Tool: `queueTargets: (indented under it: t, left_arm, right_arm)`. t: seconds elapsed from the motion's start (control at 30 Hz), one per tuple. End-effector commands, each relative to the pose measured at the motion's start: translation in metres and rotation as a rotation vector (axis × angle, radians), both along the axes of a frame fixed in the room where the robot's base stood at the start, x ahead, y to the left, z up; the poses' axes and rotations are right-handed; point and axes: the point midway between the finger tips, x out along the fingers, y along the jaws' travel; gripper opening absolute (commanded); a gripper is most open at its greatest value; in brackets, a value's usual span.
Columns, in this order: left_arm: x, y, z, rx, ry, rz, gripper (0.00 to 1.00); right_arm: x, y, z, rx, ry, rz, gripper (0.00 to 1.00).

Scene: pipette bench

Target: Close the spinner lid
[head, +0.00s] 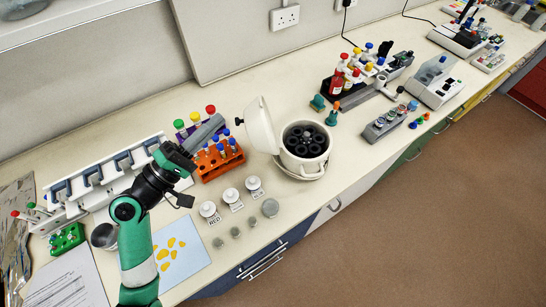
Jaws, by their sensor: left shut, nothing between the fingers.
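The spinner (304,150) is a round cream-coloured machine in the middle of the bench, with a dark rotor with several holes visible inside. Its lid (261,126) stands open, upright and tilted back to the left of the bowl. My left gripper (211,128) is shut and empty, left of the lid and above the orange tube rack. It is apart from the lid. My right gripper is not in view.
An orange rack (219,160) with blue-capped tubes stands just under my left gripper. White-lidded jars (208,209) stand in front, left of the spinner. A pipette stand (92,178) is at the left. Bare bench lies behind the lid.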

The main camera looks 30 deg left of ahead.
Motion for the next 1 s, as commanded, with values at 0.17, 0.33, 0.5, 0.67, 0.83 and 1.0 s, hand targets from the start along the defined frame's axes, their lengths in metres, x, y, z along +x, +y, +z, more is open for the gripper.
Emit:
queueTargets:
  t: [0.17,0.33,0.5,0.67,0.83,1.0]
  left_arm:
    - [-0.033,0.054,-0.133,-0.094,0.108,0.149,0.00]
    - [-0.042,0.071,-0.146,-0.103,0.117,0.197,0.00]
    - [-0.039,0.071,-0.142,-0.101,0.117,0.196,0.00]
    - [-0.021,0.070,-0.138,-0.098,0.116,0.193,0.00]
    - [0.014,0.068,-0.132,-0.098,0.115,0.191,0.00]
    - [0.051,0.067,-0.126,-0.097,0.114,0.192,0.00]
  right_arm:
    - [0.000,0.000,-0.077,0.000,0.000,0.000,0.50]
    - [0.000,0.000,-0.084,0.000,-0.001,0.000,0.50]
    - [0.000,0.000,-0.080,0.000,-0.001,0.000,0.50]
    - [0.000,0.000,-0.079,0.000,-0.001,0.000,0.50]
    - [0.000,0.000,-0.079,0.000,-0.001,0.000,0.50]
    - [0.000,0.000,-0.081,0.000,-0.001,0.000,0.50]
